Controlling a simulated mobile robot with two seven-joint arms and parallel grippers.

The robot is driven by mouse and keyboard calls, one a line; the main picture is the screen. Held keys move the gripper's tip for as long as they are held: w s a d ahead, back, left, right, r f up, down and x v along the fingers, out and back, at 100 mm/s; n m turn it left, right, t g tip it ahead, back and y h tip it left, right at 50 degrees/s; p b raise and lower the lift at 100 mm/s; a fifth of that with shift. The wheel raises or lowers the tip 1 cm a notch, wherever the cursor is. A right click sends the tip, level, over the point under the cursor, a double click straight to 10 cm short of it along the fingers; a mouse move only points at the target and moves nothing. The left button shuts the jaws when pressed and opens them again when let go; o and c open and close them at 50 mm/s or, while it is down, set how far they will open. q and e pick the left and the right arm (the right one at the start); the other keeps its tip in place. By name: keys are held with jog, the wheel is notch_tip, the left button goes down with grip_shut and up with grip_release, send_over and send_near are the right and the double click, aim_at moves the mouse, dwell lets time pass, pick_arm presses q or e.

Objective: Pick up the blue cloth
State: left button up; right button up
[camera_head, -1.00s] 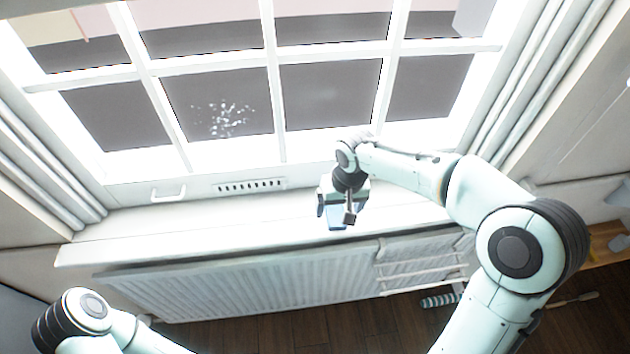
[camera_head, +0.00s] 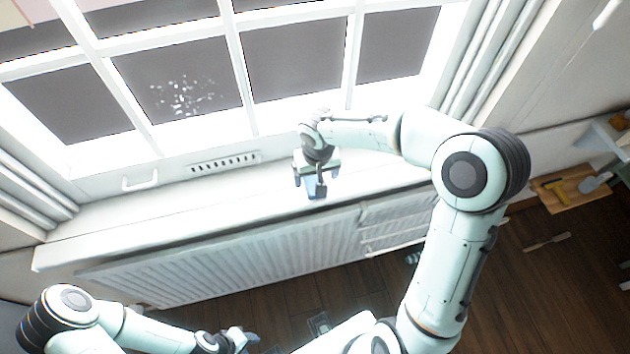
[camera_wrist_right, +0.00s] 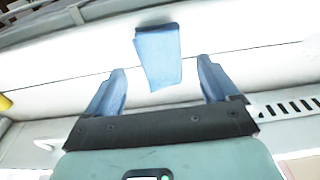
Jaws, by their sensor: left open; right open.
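The blue cloth (camera_wrist_right: 158,55) lies on the white windowsill, a small folded piece with a darker strip along one end. In the head view it shows as a small blue patch (camera_head: 312,187) under my right gripper (camera_head: 309,188). In the right wrist view my right gripper (camera_wrist_right: 161,78) is open, with its two blue fingers apart. The cloth shows between and beyond the fingertips; I cannot tell the exact gap. My left gripper (camera_head: 240,342) is low in the head view, far from the cloth, open and partly cut off.
The windowsill (camera_head: 110,220) runs below the window, with a vent (camera_head: 225,163) and a handle (camera_head: 140,180) behind it. A white radiator (camera_head: 220,255) stands below. A wooden board with tools (camera_head: 575,188) is at the right. Most of the sill is clear.

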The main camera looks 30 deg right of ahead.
aim_at(315, 180)
jog(key=f, duration=0.2)
jog(key=shift+w+f, duration=0.3)
jog(key=shift+f, duration=0.05)
jog(key=c, duration=1.1)
jog(key=shift+c, duration=0.2)
pick_arm(q)
jog(key=w+r+p, duration=0.2)
jog(key=r, duration=0.1)
jog(key=shift+w, duration=0.3)
pick_arm(e)
notch_tip(315, 180, up, 20)
